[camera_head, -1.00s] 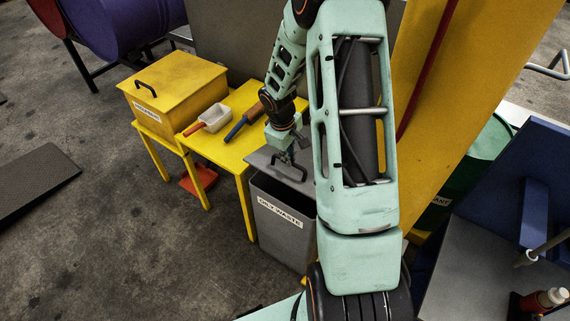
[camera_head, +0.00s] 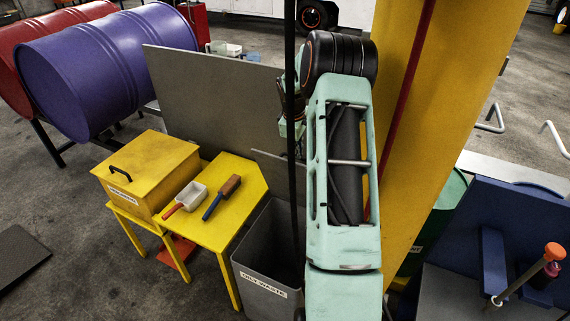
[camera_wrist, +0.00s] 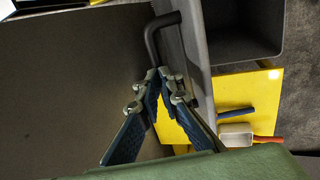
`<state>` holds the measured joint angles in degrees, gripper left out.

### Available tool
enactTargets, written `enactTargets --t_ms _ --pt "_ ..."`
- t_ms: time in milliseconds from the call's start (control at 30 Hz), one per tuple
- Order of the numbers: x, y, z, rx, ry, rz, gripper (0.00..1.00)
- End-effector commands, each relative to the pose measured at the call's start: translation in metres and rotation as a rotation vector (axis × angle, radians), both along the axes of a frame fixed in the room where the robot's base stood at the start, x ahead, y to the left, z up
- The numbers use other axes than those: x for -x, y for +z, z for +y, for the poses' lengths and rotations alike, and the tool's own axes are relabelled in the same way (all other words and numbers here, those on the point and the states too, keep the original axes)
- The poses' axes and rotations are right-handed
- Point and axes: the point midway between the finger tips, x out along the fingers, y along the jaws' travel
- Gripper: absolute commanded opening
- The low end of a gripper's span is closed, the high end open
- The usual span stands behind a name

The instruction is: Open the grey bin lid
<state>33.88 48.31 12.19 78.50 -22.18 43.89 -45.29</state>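The grey bin (camera_head: 262,262), labelled OILY WASTE, stands with its mouth uncovered; its dark inside also shows in the wrist view (camera_wrist: 243,32). Its grey lid (camera_head: 272,172) is raised steeply at the back of the bin, partly hidden by my arm. In the wrist view the lid (camera_wrist: 197,62) shows almost edge-on, with a black bar handle (camera_wrist: 163,22). In the head view the fingers are hidden behind my arm.
A yellow table (camera_head: 236,195) with a scoop (camera_head: 190,196) and a brush (camera_head: 224,192) stands left of the bin. A grey panel (camera_head: 215,95) stands behind. A yellow pillar (camera_head: 425,110) is close right of my arm. Drums (camera_head: 110,70) lie at the far left.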

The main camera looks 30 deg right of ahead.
Motion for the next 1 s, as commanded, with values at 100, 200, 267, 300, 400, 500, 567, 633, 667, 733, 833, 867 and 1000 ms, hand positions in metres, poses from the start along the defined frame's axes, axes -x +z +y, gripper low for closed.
enactTargets --t_ms 100,200,267,300,400,500,567,633,667,733,833,867,1000 --pt "0.012 -0.029 0.009 -0.027 -0.002 0.038 0.23" --pt "0.012 -0.028 0.009 -0.027 -0.002 0.038 0.27" --pt "0.012 -0.028 0.009 -0.026 -0.002 0.037 0.27" --pt "0.012 -0.028 0.009 -0.026 -0.002 0.037 0.27" --pt "0.012 -0.027 0.009 -0.024 -0.002 0.038 0.27" --pt "0.012 -0.026 0.009 -0.023 -0.001 0.037 0.27" --pt "0.012 -0.026 0.009 -0.026 -0.002 0.037 0.27" --pt "0.011 -0.025 0.008 -0.025 -0.002 0.037 0.27" --pt "0.01 -0.023 0.007 -0.025 -0.001 0.036 0.27" --pt "0.008 -0.02 0.004 -0.025 -0.001 0.036 0.27" --pt "0.004 -0.015 -0.001 -0.026 -0.002 0.036 0.27" --pt "0.003 -0.014 -0.002 -0.025 -0.002 0.035 0.27" --pt "-0.001 -0.007 -0.009 -0.026 -0.002 0.034 0.27"
